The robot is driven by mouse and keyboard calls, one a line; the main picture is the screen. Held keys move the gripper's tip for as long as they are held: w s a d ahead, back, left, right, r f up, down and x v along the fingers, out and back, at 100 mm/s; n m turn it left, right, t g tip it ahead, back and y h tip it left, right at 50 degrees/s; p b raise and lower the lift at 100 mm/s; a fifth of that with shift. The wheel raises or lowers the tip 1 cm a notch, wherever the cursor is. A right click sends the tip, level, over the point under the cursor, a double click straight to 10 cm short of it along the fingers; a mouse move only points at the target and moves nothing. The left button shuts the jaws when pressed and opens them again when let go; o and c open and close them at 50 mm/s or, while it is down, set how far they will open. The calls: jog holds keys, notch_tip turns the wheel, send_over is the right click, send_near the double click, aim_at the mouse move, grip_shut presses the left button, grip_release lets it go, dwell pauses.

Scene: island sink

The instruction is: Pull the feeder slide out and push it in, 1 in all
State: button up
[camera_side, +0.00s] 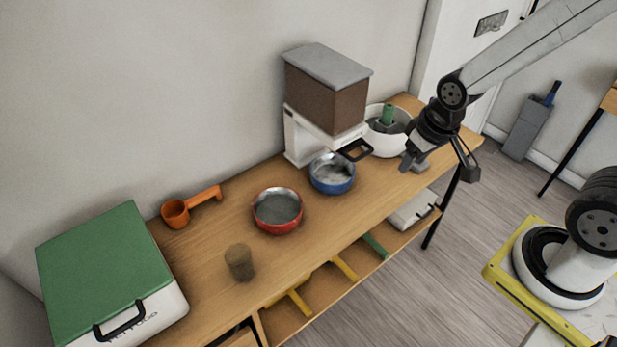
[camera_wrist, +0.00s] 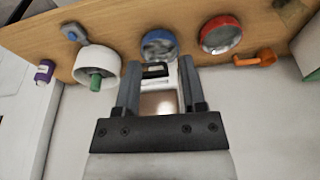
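The feeder has a brown hopper (camera_side: 325,97) with a grey lid (camera_side: 327,64) on a white stand (camera_side: 300,140) at the back of the wooden bench. Its slide carries a black loop handle (camera_side: 356,150) that sticks out at the front, above and right of the blue bowl. The handle also shows in the wrist view (camera_wrist: 155,71), in the gap between my fingers. My gripper (camera_side: 408,162) is to the right of the handle and apart from it. In the wrist view its two fingers (camera_wrist: 160,66) are spread with nothing held. How far out the slide sits is hard to tell.
A blue bowl (camera_side: 332,184) stands below the feeder's front, with a red bowl (camera_side: 277,226) to its left. A white pot (camera_side: 383,148) with a green item stands close right of the feeder. An orange scoop (camera_side: 175,213), brown cup (camera_side: 240,271) and green-lidded box (camera_side: 104,260) are farther left.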

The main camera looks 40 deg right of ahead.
jog(key=w+d+f+m, duration=0.1)
jog(key=w+d+m, duration=0.1)
jog(key=w+m, duration=0.55)
jog(key=m, duration=1)
send_near(363, 154)
jog(key=shift+w+f, duration=0.15)
jog(key=shift+f, duration=0.05)
jog(key=shift+f, duration=0.2)
jog(key=shift+x, duration=3.75)
jog(key=shift+a, duration=0.1)
grip_shut()
